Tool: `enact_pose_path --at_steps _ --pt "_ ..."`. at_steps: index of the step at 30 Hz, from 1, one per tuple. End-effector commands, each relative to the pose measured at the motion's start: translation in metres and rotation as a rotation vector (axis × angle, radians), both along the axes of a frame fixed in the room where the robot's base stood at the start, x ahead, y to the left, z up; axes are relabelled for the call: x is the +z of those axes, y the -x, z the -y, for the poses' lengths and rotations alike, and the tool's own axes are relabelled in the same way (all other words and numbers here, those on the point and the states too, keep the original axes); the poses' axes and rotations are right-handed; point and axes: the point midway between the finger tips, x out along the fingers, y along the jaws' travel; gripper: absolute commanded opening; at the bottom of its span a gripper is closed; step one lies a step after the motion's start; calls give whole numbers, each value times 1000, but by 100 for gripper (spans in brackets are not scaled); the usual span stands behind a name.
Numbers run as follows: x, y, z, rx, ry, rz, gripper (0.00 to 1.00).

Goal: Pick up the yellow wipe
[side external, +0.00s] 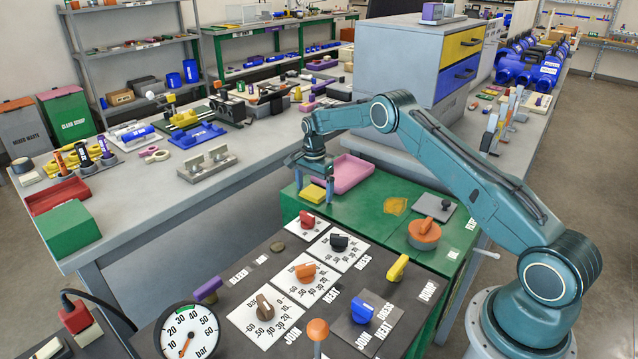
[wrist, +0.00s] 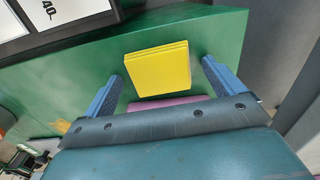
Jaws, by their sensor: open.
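The yellow wipe (side external: 313,195) is a small square, folded stack lying on the green cart top. In the wrist view the yellow wipe (wrist: 157,70) lies between and beyond the two blue fingers. My gripper (side external: 317,182) points down just above and around the wipe in the side view. In the wrist view my gripper (wrist: 162,84) has its fingers spread wide, with a gap on each side of the wipe. It is open and holds nothing. Whether the fingertips touch the green surface I cannot tell.
A pink tray (side external: 350,173) sits right behind the wipe. A white panel with a red knob (side external: 307,220) lies in front. An orange round knob (side external: 424,233) and a flat yellow-orange patch (side external: 395,206) are to the right on the green top (side external: 372,222).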

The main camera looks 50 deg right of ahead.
Motion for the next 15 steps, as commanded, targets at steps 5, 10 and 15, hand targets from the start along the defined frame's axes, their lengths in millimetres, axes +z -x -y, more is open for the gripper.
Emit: enact_pose_path --at_steps 5,10,15 --pt "-1 0 0 0 0 1 94" --pt "0 0 0 0 0 1 94" --pt "0 0 0 0 0 1 90"
